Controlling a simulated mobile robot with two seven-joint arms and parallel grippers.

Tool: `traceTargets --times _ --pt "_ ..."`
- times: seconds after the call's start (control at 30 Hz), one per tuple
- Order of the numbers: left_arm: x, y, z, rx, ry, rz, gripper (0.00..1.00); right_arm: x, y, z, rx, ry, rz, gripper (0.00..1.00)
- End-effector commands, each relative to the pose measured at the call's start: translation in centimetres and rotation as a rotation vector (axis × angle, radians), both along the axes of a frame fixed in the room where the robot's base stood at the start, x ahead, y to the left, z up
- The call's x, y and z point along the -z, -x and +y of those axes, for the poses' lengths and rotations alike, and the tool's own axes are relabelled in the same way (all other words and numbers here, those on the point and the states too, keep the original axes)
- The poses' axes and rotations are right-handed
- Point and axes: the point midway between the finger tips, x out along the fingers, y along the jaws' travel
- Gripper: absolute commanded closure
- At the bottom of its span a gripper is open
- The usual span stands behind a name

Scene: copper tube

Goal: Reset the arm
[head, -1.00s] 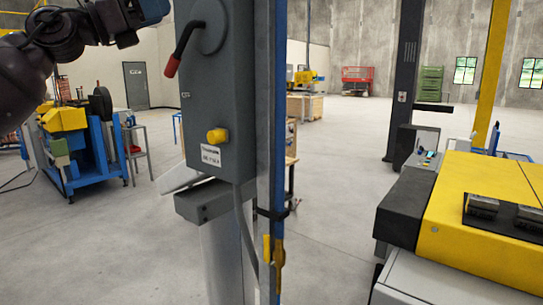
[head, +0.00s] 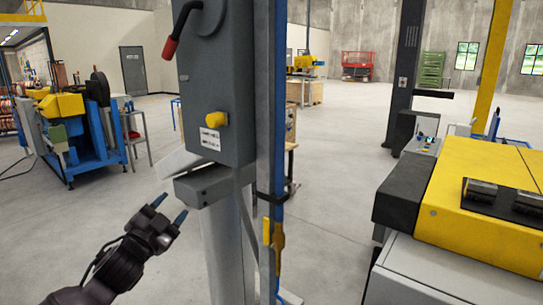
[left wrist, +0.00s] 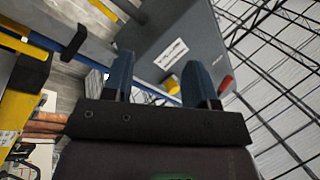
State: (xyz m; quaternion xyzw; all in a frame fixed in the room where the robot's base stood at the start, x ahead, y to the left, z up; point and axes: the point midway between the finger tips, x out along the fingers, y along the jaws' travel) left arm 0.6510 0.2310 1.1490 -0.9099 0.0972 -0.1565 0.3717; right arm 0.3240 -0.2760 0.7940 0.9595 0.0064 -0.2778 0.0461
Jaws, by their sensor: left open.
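My left gripper (head: 170,206) is in the lower left of the head view, with its arm reaching up from the bottom edge. Its two blue-tipped fingers are apart with nothing between them. It is left of the grey post and below the grey electrical box (head: 217,75). In the left wrist view the two blue fingers (left wrist: 158,80) stand apart, and the grey box (left wrist: 185,38) with its white label shows beyond them. My right gripper is in neither view.
The box carries a red-tipped lever (head: 177,32) and a yellow knob (head: 216,119). A yellow and black machine (head: 480,205) stands at the right. A blue and yellow machine (head: 75,125) stands at the back left. Open concrete floor lies between them.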

Motion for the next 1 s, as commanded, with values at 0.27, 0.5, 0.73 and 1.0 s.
traceTargets --times 0.27,0.5,0.73,1.0 --pt "13.5 7.0 1.5 -0.075 0.279 0.325 0.47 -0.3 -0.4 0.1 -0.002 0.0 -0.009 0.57" --pt "22.7 15.0 2.6 -0.171 0.459 0.53 0.47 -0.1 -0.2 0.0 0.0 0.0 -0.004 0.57" --pt "30.2 24.0 3.8 -0.304 0.565 0.697 0.47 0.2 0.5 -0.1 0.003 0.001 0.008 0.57" --pt "35.1 31.7 4.4 -0.407 0.608 0.829 0.47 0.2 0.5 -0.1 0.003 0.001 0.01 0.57"
